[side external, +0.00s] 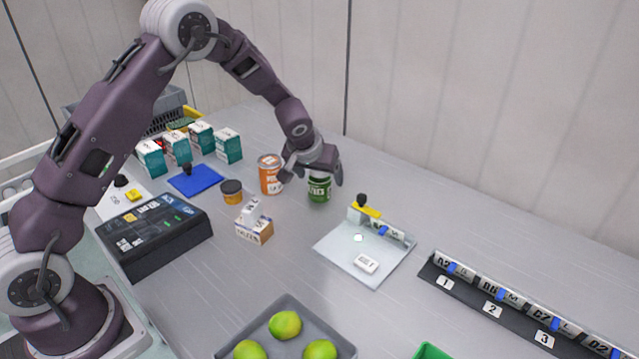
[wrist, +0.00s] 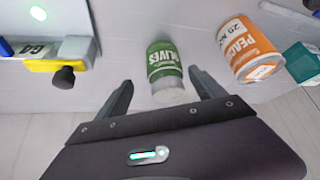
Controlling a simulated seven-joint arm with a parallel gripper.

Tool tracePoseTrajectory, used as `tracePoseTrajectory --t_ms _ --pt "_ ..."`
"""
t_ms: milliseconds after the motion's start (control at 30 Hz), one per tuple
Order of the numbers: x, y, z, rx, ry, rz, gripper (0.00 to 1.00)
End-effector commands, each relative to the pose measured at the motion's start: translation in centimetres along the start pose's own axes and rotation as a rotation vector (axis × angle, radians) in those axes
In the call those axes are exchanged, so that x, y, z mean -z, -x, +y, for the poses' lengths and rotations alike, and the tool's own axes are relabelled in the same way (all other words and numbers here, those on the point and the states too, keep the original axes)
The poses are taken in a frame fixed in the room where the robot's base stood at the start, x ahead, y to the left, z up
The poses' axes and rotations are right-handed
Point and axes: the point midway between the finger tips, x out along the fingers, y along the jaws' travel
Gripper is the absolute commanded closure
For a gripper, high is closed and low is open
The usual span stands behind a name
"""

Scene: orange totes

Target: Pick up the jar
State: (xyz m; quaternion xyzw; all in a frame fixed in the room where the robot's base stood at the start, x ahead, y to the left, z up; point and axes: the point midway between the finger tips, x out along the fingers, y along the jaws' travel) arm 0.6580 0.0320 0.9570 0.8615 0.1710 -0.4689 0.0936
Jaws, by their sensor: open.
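My gripper (wrist: 160,88) is open, with one finger to each side of the jar. I cannot tell whether either finger touches it. An orange can (side external: 270,174) labelled "PEACH" stands just left of the jar in the side view. The can (wrist: 248,50) is right of the right finger in the wrist view.
A small jar with a dark lid (side external: 232,191) and a small box (side external: 254,230) stand to the left. Teal and white boxes (side external: 228,146) are behind. A pale board (side external: 377,262) with a yellow clamp lies to the right. The wall is close behind.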

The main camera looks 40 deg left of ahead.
Motion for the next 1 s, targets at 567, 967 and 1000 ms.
tracePoseTrajectory --t_ms 567,967,1000 --pt "-0.8 -6.3 -0.9 0.001 0.001 -0.003 0.21" --pt "-0.7 -6.3 -0.9 0.001 0.0 -0.003 0.9" --pt "-0.7 -6.3 -0.9 0.001 0.0 -0.003 0.97"
